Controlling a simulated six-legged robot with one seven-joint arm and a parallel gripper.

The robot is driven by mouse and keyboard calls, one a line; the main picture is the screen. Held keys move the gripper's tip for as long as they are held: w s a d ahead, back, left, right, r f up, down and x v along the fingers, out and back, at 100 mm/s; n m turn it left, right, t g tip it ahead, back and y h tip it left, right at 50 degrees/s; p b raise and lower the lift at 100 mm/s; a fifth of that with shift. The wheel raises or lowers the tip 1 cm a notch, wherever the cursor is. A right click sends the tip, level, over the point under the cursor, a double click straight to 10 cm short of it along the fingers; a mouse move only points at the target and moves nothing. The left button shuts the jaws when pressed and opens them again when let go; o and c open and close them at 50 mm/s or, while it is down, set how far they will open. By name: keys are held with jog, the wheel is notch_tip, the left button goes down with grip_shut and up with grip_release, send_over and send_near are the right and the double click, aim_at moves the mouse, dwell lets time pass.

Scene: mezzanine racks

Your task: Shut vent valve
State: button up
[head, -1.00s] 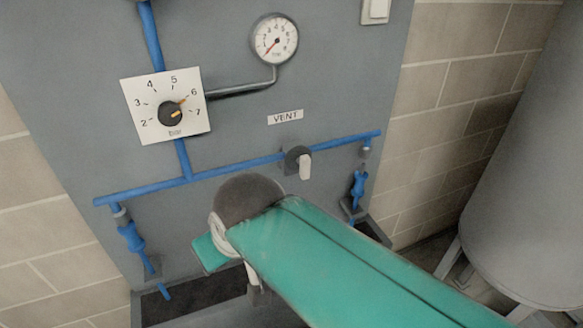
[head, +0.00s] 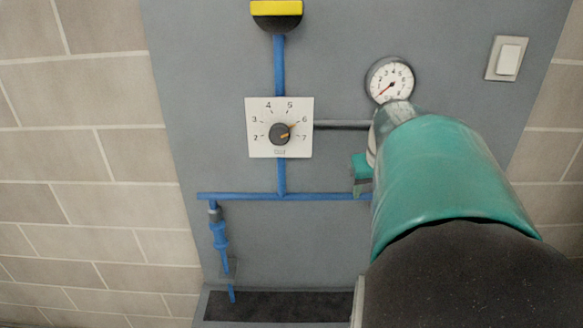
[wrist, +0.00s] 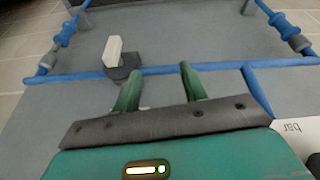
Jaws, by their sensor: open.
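The vent valve shows in the wrist view, which sees the panel upside down. Its pale lever (wrist: 114,52) stands crosswise to the blue pipe (wrist: 190,71), on a dark round hub (wrist: 123,76). My gripper (wrist: 161,86) is open and empty, its two green fingers apart in front of the pipe. The left finger is close to the hub in the picture; I cannot tell whether it touches. The lever lies outside the gap, to its left. In the head view my arm hides the valve and the VENT label.
A pressure gauge (head: 390,82) is close beside my arm in the head view. A regulator dial (head: 280,133) sits left, under a yellow-and-black fitting (head: 277,14). A light switch (head: 508,58) is upper right. A blue drain fitting (head: 219,236) hangs over a dark tray (head: 275,306).

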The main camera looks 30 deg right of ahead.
jog(key=s+d+m, duration=0.2)
jog(key=s+d, duration=0.2)
jog(key=d, duration=0.5)
jog(key=x, duration=1.3)
jog(key=shift+f, duration=0.2)
grip_shut()
